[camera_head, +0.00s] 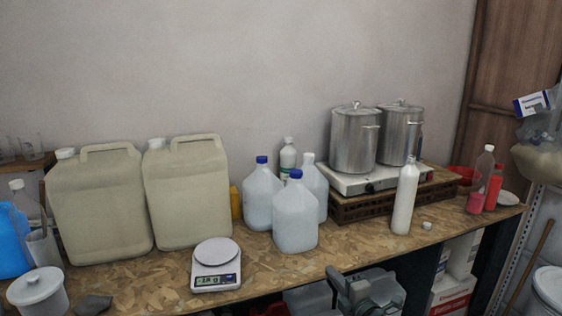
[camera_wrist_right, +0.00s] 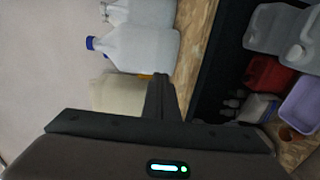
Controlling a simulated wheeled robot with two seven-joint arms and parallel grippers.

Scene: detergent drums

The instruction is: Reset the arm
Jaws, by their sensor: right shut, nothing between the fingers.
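My right gripper (camera_head: 344,284) shows at the bottom of the head view, in front of the table's front edge and below the jugs. In the right wrist view its fingers (camera_wrist_right: 163,96) are together with nothing between them. Most of the right arm is out of the picture. My left gripper is in neither view.
The wooden table (camera_head: 265,275) holds two beige canisters (camera_head: 100,205), a kitchen scale (camera_head: 216,265), blue-capped jugs (camera_head: 296,215), a white bottle (camera_head: 404,200) and two steel pots (camera_head: 354,140) on a hot plate. Clear containers and a red one (camera_wrist_right: 268,74) sit below the tabletop.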

